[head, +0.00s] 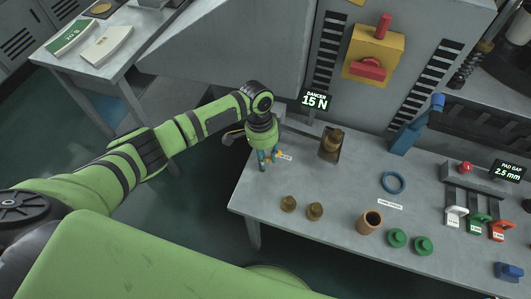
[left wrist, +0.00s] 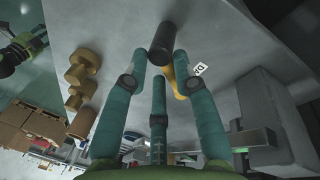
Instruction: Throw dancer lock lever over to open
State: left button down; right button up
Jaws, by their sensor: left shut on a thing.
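The dancer lock lever shows in the left wrist view as a dark cylindrical grip (left wrist: 167,42) with a yellow part (left wrist: 180,80) below it. My left gripper (head: 263,162) is at the left end of the grey bench, by a small white label (head: 286,156). Its teal fingers (left wrist: 160,62) are closed around the dark grip, which sticks out beyond the fingertips. In the head view the hand hides most of the lever; a bit of yellow (head: 279,153) shows beside the fingers. My right gripper is not seen.
The dancer display (head: 316,99) reads 15 N behind the hand. Brass pieces (head: 289,203), a brown cup (head: 370,222), green pieces (head: 398,238) and a blue ring (head: 393,182) sit on the bench (head: 270,190).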

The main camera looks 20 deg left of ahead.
pick_arm(q)
jog(key=m, duration=0.5)
jog(key=shift+w+d+r+m+y+p, duration=0.1)
jog(key=shift+d+r+m+y+p, duration=0.1)
jog(key=shift+r+m+y+p, duration=0.15)
jog(key=m, duration=0.3)
jog(key=m+y, duration=0.1)
jog(key=m, duration=0.1)
jog(key=shift+s+d+f+g, duration=0.1)
jog(key=shift+s+d+g, duration=0.1)
jog(key=shift+s+g, duration=0.15)
jog(key=shift+m, duration=0.25)
jog(key=c, duration=1.1)
grip_release()
jog(key=shift+d, duration=0.1)
jog(key=shift+f, duration=0.15)
jog(key=shift+s, duration=0.15)
jog(key=r, duration=0.4)
jog(key=w+r, duration=0.1)
jog(key=r, duration=0.3)
jog(key=w+r, duration=0.1)
jog(key=r, duration=0.2)
jog(key=shift+w+r, duration=0.15)
jog(key=shift+r, duration=0.25)
